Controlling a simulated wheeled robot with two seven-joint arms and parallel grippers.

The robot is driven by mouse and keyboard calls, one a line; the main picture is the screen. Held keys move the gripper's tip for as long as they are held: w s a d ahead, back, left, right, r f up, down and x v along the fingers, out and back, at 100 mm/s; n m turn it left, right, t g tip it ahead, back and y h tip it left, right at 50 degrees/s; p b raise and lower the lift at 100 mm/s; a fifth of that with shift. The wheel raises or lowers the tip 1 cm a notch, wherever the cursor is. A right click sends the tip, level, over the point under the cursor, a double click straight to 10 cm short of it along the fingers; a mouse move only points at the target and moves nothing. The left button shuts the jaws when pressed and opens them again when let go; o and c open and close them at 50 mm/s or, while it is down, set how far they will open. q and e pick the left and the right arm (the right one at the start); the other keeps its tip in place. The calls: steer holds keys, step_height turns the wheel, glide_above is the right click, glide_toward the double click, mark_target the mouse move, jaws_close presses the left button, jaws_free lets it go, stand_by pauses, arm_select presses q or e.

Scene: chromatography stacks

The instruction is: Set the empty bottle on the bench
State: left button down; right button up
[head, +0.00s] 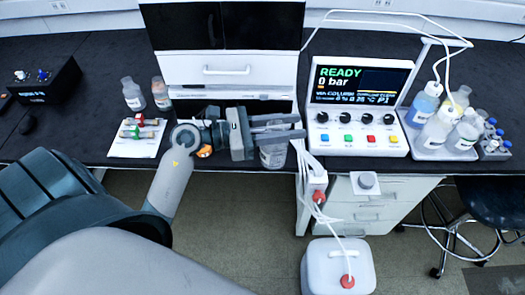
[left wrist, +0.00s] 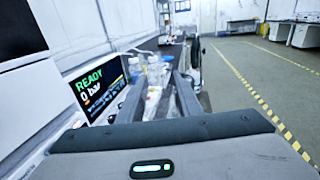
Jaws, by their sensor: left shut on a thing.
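My left gripper (head: 278,130) reaches in from the left in the head view and is shut on a clear bottle (head: 272,157) with a pale label. The fingers hide the bottle's upper part. The bottle looks upright near the front edge of the dark bench (head: 90,135), in front of the white instrument stack. I cannot tell whether its base touches the bench. In the left wrist view, the two fingers (left wrist: 160,95) point forward past the display; the held bottle is hard to make out there. My right gripper is not in view.
Two small bottles (head: 132,95) (head: 162,95) stand left of the stack, behind a white sheet with fittings (head: 132,150). The READY controller (head: 355,105) stands right, beside a tray of solvent bottles (head: 415,148). White tubing hangs over the front edge to a floor canister (head: 325,270).

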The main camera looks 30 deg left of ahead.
arm_select(q)
steer(key=a+f+n+t+y+b, duration=0.2)
steer(key=a+n+t+y+b, duration=0.1)
steer(key=a+n+t+y, duration=0.1)
steer(key=shift+s+a+f+y, duration=0.4)
steer(key=shift+a+y, duration=0.2)
steer(key=shift+a, duration=0.6)
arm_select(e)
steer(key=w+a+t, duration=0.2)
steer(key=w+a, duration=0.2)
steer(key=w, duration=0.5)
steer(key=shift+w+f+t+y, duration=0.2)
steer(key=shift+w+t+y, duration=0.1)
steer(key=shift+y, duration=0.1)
arm_select(q)
steer(key=shift+w, duration=0.1)
steer(key=w+a+f, duration=0.4)
steer(key=w+f, duration=0.3)
steer(key=w, duration=0.3)
steer(key=shift+w+a, duration=0.25)
steer(key=shift+w, duration=0.1)
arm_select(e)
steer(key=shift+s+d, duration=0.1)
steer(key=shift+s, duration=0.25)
arm_select(q)
steer(key=shift+f, duration=0.1)
